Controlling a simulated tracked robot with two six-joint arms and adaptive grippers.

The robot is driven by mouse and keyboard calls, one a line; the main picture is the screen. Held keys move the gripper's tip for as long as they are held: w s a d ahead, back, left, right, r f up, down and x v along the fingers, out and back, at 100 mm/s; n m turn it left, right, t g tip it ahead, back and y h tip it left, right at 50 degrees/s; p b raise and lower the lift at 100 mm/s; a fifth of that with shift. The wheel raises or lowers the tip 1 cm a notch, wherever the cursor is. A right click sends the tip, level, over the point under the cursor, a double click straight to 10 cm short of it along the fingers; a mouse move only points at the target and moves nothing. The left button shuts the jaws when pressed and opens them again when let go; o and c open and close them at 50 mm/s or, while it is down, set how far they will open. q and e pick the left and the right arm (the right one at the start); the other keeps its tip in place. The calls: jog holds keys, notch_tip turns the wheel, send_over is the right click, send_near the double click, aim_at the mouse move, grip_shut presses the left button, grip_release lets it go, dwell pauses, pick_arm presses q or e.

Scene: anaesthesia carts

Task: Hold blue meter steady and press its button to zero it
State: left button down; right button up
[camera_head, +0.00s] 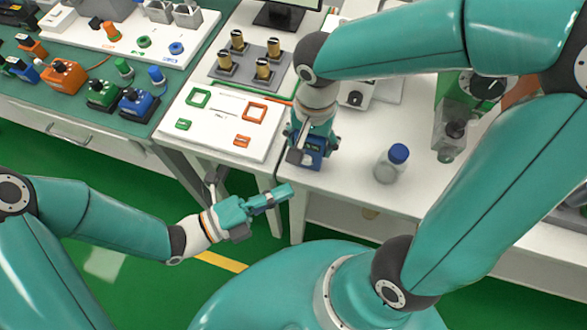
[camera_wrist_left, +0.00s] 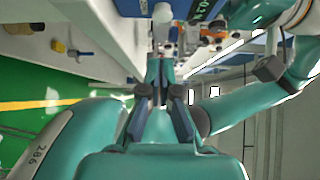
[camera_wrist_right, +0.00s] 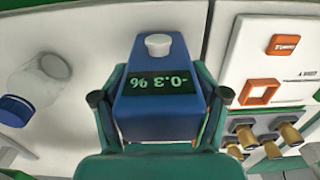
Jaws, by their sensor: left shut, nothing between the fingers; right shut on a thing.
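The blue meter (camera_wrist_right: 158,122) fills the middle of the right wrist view, with a white button (camera_wrist_right: 158,44) and a dark display with green digits, upside down, seeming to read -0.3 %. My right gripper (camera_wrist_right: 160,97) is shut on it, one finger along each side. In the head view the meter (camera_head: 311,158) is at the white table's front edge, partly hidden by my right gripper (camera_head: 311,140); I cannot tell whether it touches the table. My left gripper (camera_head: 286,191) is shut and empty, below and left of the meter, apart from it. Its closed fingers also show in the left wrist view (camera_wrist_left: 163,95).
A blue-capped bottle (camera_head: 391,164) stands right of the meter. A white board (camera_head: 218,122) with green and orange squares lies to the left. Brass-coloured cylinders stand in a grey holder (camera_head: 272,80) behind it. Open green floor (camera_head: 130,215) lies in front of the tables.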

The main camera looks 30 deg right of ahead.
aim_at(319, 161)
jog(key=shift+s+f, duration=0.15)
jog(key=shift+f, duration=0.05)
pick_arm(q)
jog(key=shift+w+d, duration=0.45)
jog(key=shift+d, duration=0.3)
jog(key=shift+w+d, duration=0.4)
jog(key=shift+d, duration=0.4)
jog(key=shift+w+d, duration=0.45)
jog(key=shift+d, duration=0.3)
